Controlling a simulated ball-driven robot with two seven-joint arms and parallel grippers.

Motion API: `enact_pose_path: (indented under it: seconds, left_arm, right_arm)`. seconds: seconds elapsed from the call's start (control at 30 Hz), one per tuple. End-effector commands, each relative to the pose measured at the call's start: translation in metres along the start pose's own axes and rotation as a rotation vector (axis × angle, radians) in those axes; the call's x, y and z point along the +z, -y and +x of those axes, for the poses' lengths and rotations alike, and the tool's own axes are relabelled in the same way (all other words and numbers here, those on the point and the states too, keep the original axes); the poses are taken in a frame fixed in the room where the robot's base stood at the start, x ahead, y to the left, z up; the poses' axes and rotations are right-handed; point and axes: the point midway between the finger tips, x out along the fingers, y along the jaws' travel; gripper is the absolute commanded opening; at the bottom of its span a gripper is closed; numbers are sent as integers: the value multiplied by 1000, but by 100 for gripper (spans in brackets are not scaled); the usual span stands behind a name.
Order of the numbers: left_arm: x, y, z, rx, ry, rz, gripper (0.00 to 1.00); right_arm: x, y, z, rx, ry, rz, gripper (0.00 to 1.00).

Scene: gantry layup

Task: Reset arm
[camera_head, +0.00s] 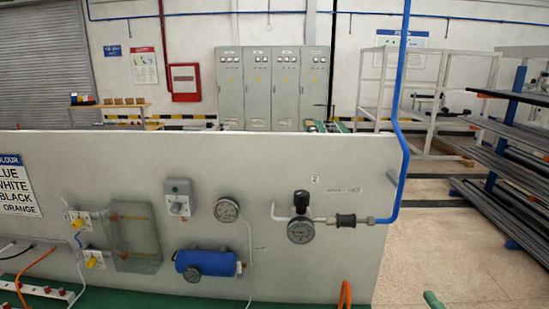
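Neither of my arms nor grippers shows in the head view. A large grey panel (330,160) stands upright close in front of me. It carries two round gauges, one at the middle (227,210) and one at the right (300,231), a black knob (301,198), a blue cylinder (206,262), a grey switch box (179,198) and yellow-knobbed fittings at the left. Whatever is below the picture's bottom edge is hidden.
A blue pipe (399,110) runs down the panel's right edge. A green surface (130,298) lies below it. Racks of long bars (510,160) stand at the right, with free floor (450,240) before them. Grey cabinets (270,85) line the back wall.

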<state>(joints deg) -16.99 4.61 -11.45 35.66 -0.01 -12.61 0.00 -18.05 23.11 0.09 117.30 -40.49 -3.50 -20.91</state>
Motion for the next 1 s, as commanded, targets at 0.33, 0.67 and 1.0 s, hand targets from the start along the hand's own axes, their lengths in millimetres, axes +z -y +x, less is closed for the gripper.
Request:
enact_pose_path:
  seconds: [0.33,0.67,1.0]
  left_arm:
    - [6,-1,0,2,9,-1,46]
    - [4,-1,0,1,7,0,46]
    - [6,-3,21,3,6,0,46]
  right_arm:
    - [12,30,-43,-185,360,239,51]
    - [-1,72,-132,-528,740,463,51]
    - [-20,160,-179,-783,868,545,51]
